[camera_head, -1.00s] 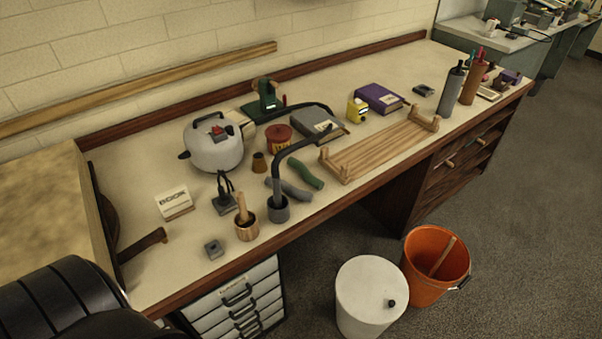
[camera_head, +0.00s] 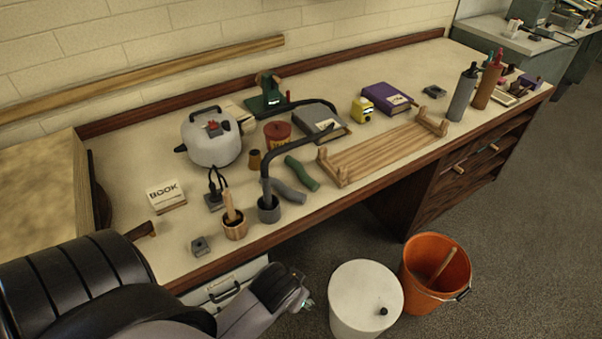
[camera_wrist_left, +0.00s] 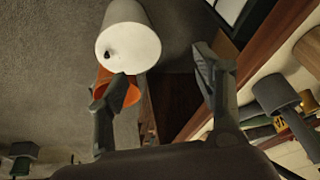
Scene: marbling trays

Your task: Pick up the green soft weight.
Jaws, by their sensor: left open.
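The green soft weight (camera_head: 302,173) is a short, slightly bent roll lying on the bench, between a grey roll (camera_head: 290,192) and the wooden slatted rack. My left arm comes in from the lower left. Its gripper (camera_head: 303,301) is in front of the bench, low and apart from the weight. In the left wrist view the two fingers of my left gripper (camera_wrist_left: 160,92) are spread with nothing between them. I cannot make out the green weight for certain in that view. My right gripper is not in view.
A grey cup (camera_head: 269,213) with a bent black tube and a wooden cup (camera_head: 236,230) stand near the front edge, left of the weight. The slatted rack (camera_head: 345,178) is to its right. A white bin (camera_head: 362,300) and an orange bucket (camera_head: 412,285) stand on the floor.

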